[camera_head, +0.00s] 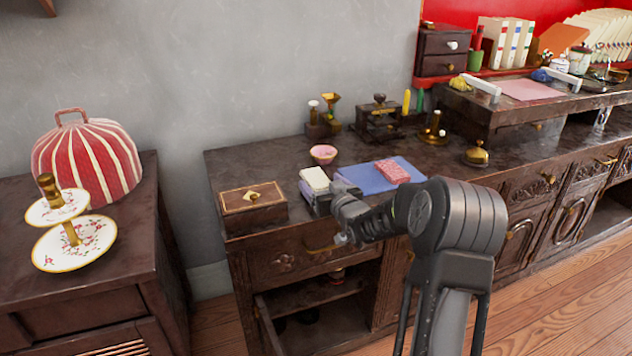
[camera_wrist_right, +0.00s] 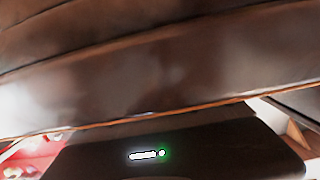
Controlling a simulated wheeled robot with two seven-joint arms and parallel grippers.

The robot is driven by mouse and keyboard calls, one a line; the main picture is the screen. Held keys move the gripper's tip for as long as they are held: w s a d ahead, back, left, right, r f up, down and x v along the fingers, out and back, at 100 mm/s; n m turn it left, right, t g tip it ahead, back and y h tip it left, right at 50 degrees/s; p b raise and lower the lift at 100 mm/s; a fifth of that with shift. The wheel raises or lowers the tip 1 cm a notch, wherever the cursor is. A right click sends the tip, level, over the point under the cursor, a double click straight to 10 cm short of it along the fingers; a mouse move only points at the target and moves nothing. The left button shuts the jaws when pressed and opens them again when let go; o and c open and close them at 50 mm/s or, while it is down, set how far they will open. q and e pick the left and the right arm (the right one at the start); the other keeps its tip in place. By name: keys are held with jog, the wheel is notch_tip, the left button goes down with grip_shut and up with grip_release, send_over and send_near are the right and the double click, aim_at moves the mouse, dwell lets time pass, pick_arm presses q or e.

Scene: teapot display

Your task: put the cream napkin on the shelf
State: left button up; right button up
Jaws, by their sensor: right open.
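The cream napkin (camera_head: 314,179), a small folded pale stack, lies on the dark wooden cabinet top between a wooden box and a blue cloth. My right gripper (camera_head: 338,207) is at the cabinet's front edge, just in front of the napkin, and partly covers its near end. It is open; I cannot see anything held between its fingers. The right wrist view shows mostly blurred dark wood, with no napkin. Below, the cabinet door stands open on a shelf (camera_head: 318,291) with a few small items. My left gripper is not in view.
The wooden box (camera_head: 253,207) is left of the napkin. The blue cloth (camera_head: 372,178) with a red patterned packet (camera_head: 392,171) is to the right. A pink bowl (camera_head: 323,154) stands behind. The open cabinet door (camera_head: 268,328) juts out below.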

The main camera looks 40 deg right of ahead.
aim_at(319, 182)
jog(key=shift+x, duration=1.1)
jog(key=shift+c, duration=0.4)
jog(key=c, duration=1.5)
notch_tip(319, 182, up, 10)
jog(key=p, duration=0.2)
